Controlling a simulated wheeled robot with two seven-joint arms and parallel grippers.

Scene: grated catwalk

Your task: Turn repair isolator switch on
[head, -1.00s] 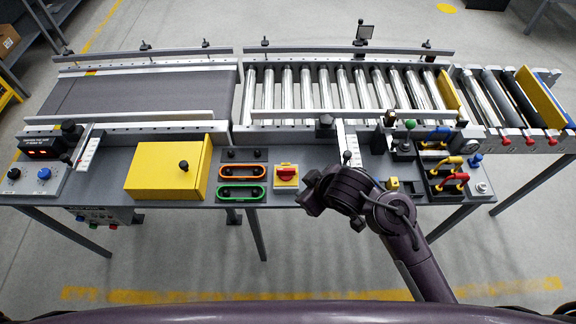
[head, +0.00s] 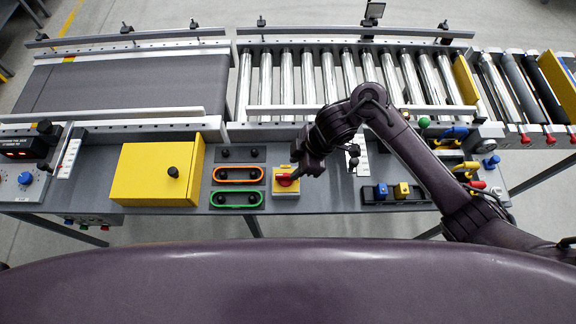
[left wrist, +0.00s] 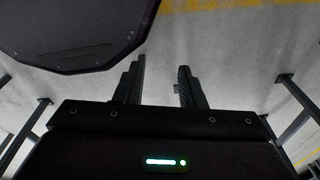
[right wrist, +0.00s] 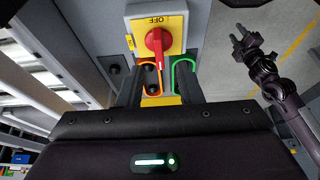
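The isolator switch is a red rotary knob (head: 287,180) on a yellow plate (head: 279,193), on the console's front panel. In the right wrist view, the red knob (right wrist: 157,42) sits on the yellow plate (right wrist: 175,24), with an inverted OFF label above it. The knob's grip points down in that picture, towards my fingers. My right gripper (head: 303,172) is at the knob's right edge in the head view. My left gripper (left wrist: 157,70) is open and empty over the floor.
Left of the switch are orange (head: 238,174) and green (head: 237,199) framed controls and a yellow box (head: 157,173). Small blue and yellow switches (head: 391,191) are to the right. A roller conveyor (head: 330,80) runs behind.

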